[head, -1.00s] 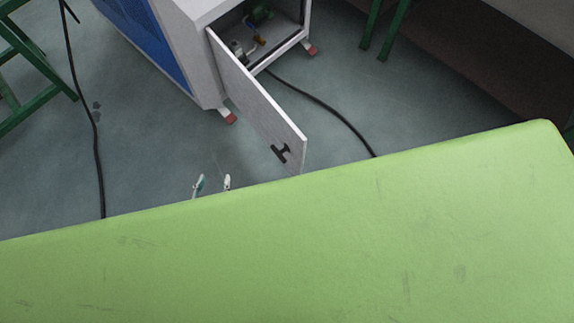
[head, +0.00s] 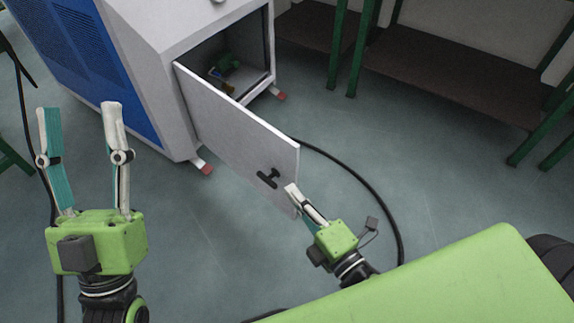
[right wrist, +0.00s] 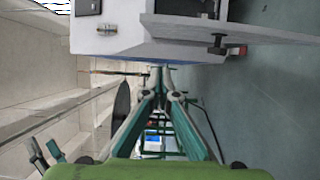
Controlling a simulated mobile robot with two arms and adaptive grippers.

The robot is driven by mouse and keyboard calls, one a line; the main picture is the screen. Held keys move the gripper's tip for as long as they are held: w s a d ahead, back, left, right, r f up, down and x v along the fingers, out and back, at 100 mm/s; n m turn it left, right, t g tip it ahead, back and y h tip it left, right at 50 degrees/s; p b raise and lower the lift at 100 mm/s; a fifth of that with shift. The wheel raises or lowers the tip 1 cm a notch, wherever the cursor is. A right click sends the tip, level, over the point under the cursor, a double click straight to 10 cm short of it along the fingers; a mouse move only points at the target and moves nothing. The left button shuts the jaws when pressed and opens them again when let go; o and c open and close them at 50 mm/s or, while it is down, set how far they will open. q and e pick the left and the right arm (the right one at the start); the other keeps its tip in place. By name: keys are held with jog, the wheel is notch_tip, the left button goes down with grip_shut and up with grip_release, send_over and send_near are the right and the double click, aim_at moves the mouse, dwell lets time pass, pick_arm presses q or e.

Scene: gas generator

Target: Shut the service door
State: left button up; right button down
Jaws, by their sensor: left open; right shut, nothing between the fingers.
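The service door (head: 235,125) of the grey and blue generator (head: 130,45) stands wide open, swung out from its left edge. Its black T-shaped handle (head: 269,177) is near the free edge. The handle also shows in the right wrist view (right wrist: 217,43). My right gripper (head: 291,187) is shut and empty; in the head view its tips overlap the door's lower free corner. I cannot tell whether they touch it. In the right wrist view its fingers meet (right wrist: 158,70) below the generator. My left gripper (head: 80,107) is open and empty, left of the door.
The generator's opening (head: 232,65) shows green and yellow parts inside. A black cable (head: 375,195) lies on the floor right of the door. Green-legged benches (head: 440,80) stand at the back right. Floor between my left gripper and the door is clear.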

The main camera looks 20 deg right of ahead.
aim_at(288, 161)
pick_arm(q)
jog(key=shift+w+d+f+g+y+p, duration=0.2)
jog(key=shift+w+f+g+y+p, duration=0.3)
jog(key=shift+w+f+g, duration=1)
pick_arm(e)
jog(key=shift+w+d, duration=0.25)
jog(key=shift+w, duration=1.35)
jog(key=shift+w+d, duration=0.3)
jog(key=shift+w, duration=1.3)
jog(key=shift+w+d, duration=0.25)
jog(key=shift+w, duration=1.35)
pick_arm(q)
jog(key=shift+w+f+t, duration=0.1)
jog(key=shift+f+t, duration=0.2)
jog(key=shift+f, duration=0.05)
